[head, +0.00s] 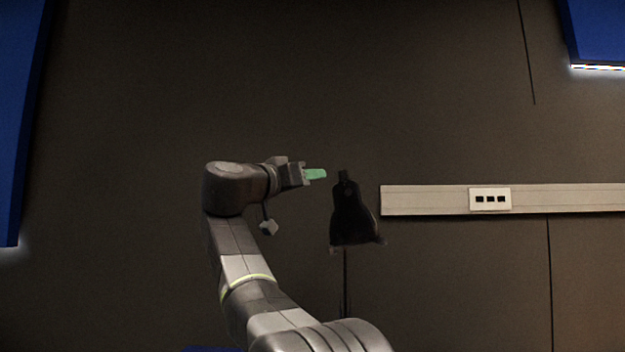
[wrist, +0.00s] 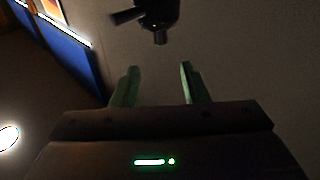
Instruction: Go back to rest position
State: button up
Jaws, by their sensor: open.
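My gripper (head: 316,174) is raised in front of the dark wall in the head view, with green fingers pointing right. In the wrist view the two green fingers (wrist: 157,86) stand apart with nothing between them. The gripper is open and empty.
A black lamp-like object (head: 352,215) on a thin stand is just right of my fingertips in the head view. A pale wall rail (head: 430,199) with a white socket plate (head: 490,200) runs to the right. Blue panels (head: 20,120) edge the view. Open space lies left of my arm.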

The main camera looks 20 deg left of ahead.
aim_at(340, 173)
jog(key=p+x, duration=0.3)
jog(key=x, duration=1)
jog(key=shift+r, duration=0.1)
jog(key=shift+w+d, duration=0.1)
jog(key=shift+w, duration=0.35)
jog(key=shift+s+y, duration=0.1)
jog(key=shift+y, duration=0.2)
